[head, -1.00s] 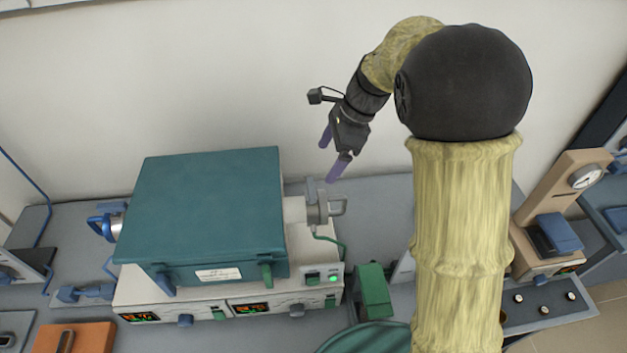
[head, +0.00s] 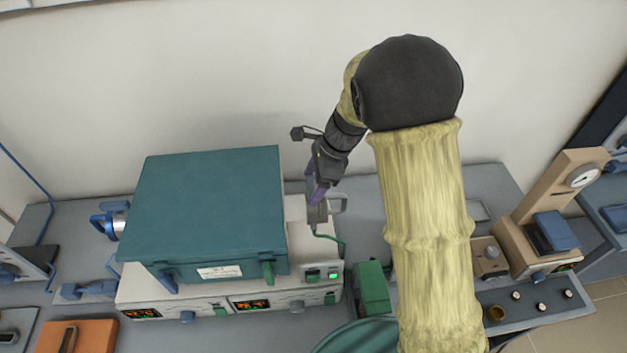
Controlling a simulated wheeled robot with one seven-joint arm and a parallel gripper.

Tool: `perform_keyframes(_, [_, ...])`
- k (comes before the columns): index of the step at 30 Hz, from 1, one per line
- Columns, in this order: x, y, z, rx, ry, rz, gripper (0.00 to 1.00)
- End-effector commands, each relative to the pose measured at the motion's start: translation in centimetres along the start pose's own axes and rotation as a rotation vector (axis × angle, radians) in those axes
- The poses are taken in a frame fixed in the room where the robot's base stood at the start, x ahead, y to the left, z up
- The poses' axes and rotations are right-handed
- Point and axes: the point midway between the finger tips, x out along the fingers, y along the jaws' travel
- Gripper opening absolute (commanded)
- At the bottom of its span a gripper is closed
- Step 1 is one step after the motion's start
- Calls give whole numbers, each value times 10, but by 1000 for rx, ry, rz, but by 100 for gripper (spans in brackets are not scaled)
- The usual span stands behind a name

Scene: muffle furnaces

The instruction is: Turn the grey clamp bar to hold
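The grey clamp bar (head: 338,204) is on the right side of the teal furnace (head: 205,212), at the end of a pale tube stub (head: 296,208). My gripper (head: 317,194) points down at the clamp, with its purple fingers at the top of the grey clamp block (head: 316,214). The fingers overlap in this view and hide part of the clamp. I cannot tell whether they touch it, or whether they are open or shut. A blue clamp (head: 107,222) sits on the furnace's left side.
A control base (head: 215,300) with lit displays is under the furnace. A green box (head: 372,287) stands at its right front. A beige stand with a dial (head: 583,177) is farther right. An orange block (head: 72,338) lies at the lower left. The wall is close behind.

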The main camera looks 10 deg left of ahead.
Motion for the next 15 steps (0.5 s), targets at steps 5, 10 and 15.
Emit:
perform_keyframes(5, [0, 0, 0, 0, 0, 0, 43])
perform_keyframes(10, [-1, 0, 0, -4, 0, 1, 43])
perform_keyframes(15, [-1, -1, 1, -33, -1, 13, 43])
